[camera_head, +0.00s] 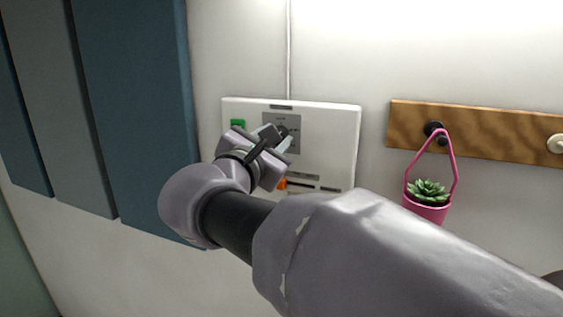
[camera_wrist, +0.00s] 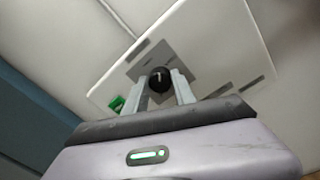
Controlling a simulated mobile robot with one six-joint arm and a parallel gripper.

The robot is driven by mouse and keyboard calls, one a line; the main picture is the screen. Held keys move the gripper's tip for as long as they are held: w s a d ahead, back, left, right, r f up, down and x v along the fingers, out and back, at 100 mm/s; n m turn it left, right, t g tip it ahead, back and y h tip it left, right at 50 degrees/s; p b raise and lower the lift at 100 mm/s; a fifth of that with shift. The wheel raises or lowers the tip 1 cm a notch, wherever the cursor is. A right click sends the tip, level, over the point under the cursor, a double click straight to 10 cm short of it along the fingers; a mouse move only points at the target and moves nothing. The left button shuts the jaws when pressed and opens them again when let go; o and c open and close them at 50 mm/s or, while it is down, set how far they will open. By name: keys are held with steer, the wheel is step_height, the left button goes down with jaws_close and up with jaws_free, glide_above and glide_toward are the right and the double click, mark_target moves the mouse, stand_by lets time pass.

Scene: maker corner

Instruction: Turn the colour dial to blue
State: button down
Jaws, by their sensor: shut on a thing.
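The colour dial (camera_wrist: 160,80) is a small black round knob with a short pale mark on its face. It sits on a grey square plate on a white wall panel (camera_head: 330,130). My gripper (camera_wrist: 164,87) is at the panel, with its two pale fingers on either side of the dial and shut on it. In the head view my gripper (camera_head: 283,138) covers part of the grey plate, and the dial (camera_head: 283,131) is partly hidden. The small labels around the dial are too blurred to read, so which colour the mark points to cannot be told.
The panel also has a green switch (camera_head: 237,124) and an orange part (camera_head: 282,184) beside a dark slot. On the right, a wooden rail (camera_head: 480,133) holds a pink hanging pot (camera_head: 427,208) with a succulent. Blue and grey wall panels (camera_head: 130,100) stand at the left.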

steer(key=shift+a+f+m+g+h+b, duration=0.1)
steer(key=shift+m+g+h+b, duration=0.15)
steer(key=shift+m+b, duration=6.8)
steer(key=shift+a+m+g+h+b, duration=0.2)
steer(key=shift+m+b, duration=3.3)
steer(key=shift+m, duration=6.95)
steer(key=shift+d, duration=0.1)
steer(key=c, duration=1)
jaws_free()
steer(key=shift+w, duration=0.1)
steer(key=shift+c, duration=0.2)
